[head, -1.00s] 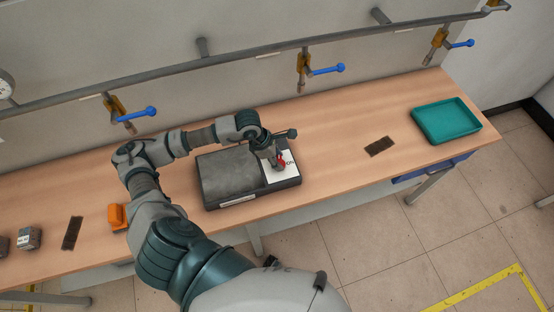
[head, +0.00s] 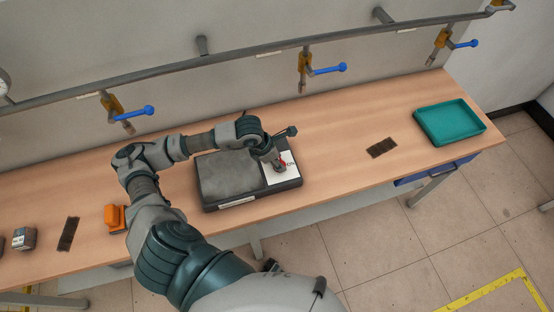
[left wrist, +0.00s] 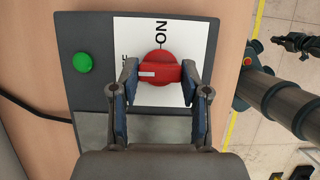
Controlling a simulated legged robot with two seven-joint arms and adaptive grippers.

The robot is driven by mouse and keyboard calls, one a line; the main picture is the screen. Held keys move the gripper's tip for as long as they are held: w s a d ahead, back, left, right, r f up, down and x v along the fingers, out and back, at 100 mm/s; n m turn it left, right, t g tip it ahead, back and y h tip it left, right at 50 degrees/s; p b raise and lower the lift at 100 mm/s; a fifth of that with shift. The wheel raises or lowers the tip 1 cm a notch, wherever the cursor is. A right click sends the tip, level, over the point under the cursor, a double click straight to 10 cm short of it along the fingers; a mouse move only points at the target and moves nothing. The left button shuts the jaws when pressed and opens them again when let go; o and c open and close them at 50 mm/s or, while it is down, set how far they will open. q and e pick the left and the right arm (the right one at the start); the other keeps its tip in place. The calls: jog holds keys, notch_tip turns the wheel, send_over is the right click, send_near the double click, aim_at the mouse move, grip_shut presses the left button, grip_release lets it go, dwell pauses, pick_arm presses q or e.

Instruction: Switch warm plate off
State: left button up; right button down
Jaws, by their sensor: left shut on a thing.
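The warm plate (head: 228,175) is a dark box with a grey top, standing on the wooden table. Its white panel (left wrist: 147,31) carries a red rotary knob (left wrist: 158,71) with a white mark on its left side in the left wrist view. "ON" is printed above the knob; lettering to the left is partly covered by a finger. My left gripper (left wrist: 160,82) has its fingers on both sides of the knob, shut on it. In the head view my left gripper (head: 278,163) reaches down onto the panel. What may be my right gripper (left wrist: 297,42) shows at the wrist view's right edge; its jaws are unclear.
A green button or lamp (left wrist: 82,62) sits beside the panel. A teal tray (head: 450,121) stands at the table's right end. A dark brown pad (head: 381,147) and an orange object (head: 115,217) lie on the table. Pipes with blue-handled valves (head: 328,69) run behind.

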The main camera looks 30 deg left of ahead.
pick_arm(q)
jog(key=o, duration=0.9)
jog(key=shift+w+r, duration=0.15)
jog(key=shift+w, duration=0.05)
jog(key=shift+o, duration=1.2)
jog(key=v, duration=1.1)
jog(key=shift+r, duration=0.3)
jog(key=shift+s+a, duration=0.1)
jog(key=shift+a, duration=0.05)
